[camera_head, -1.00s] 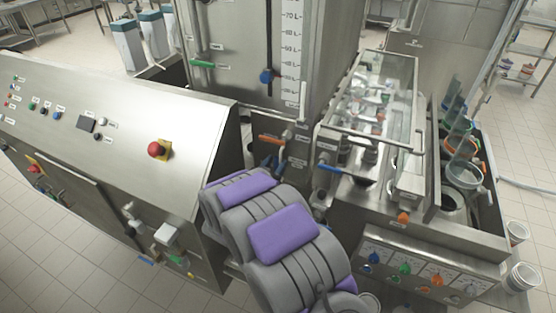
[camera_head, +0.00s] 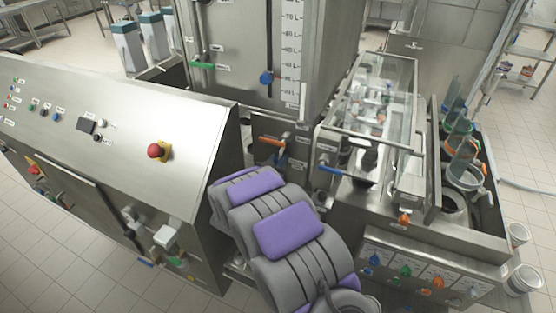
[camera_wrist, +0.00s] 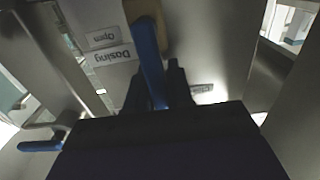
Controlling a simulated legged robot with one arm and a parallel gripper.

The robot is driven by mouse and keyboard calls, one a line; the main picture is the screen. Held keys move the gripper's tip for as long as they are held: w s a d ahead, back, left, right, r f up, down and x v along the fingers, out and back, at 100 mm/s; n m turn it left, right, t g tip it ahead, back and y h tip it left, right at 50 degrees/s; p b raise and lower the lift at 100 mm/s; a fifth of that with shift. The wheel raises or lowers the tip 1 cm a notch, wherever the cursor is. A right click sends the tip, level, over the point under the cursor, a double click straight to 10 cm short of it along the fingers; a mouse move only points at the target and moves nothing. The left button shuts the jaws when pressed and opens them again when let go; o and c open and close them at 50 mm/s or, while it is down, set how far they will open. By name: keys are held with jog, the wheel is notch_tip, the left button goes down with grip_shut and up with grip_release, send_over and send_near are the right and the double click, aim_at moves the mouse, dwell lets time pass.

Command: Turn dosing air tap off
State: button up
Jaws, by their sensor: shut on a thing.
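The dosing air tap's blue lever (camera_wrist: 148,62) runs down the middle of the wrist view from a brass-coloured body (camera_wrist: 143,12). A label reading "Dosing" (camera_wrist: 112,56) is beside it, seen upside down, with an "Open" label (camera_wrist: 101,38) next to it. My gripper (camera_wrist: 157,84) is shut on the lower part of this lever, with one dark finger on each side. The exact contact is dark and partly hidden. In the head view my arm covers most of that area.
A second blue lever (camera_wrist: 40,146) is at the lower left of the wrist view. In the head view an orange lever (camera_head: 271,141) and a blue lever (camera_head: 328,169) are near my arm. The control panel (camera_head: 130,110) stands left, the glass-covered filler (camera_head: 415,100) right.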

aim_at(269, 156)
grip_shut()
